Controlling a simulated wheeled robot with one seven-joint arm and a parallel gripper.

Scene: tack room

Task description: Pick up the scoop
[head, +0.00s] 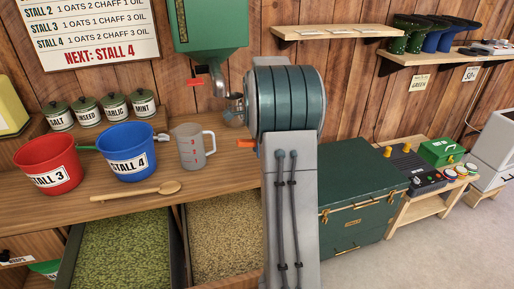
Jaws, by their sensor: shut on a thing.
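A rounded grey metal piece (235,118), which looks like the bowl of the scoop, shows just left of my arm, above the bench and below the green hopper's spout. My gripper is mostly hidden behind my own arm, and it is shut on the scoop. The fingertips and the grip on the handle cannot be made out. A small orange piece (246,143) sticks out left of the arm lower down; I cannot tell what it belongs to.
The bench holds a red STALL 3 bucket (49,160), a blue STALL 4 bucket (126,152), a clear measuring jug (193,147) and a wooden spoon (137,192). Feed bins (221,243) stand below. The green hopper (209,24) hangs above. A green chest (360,198) stands right.

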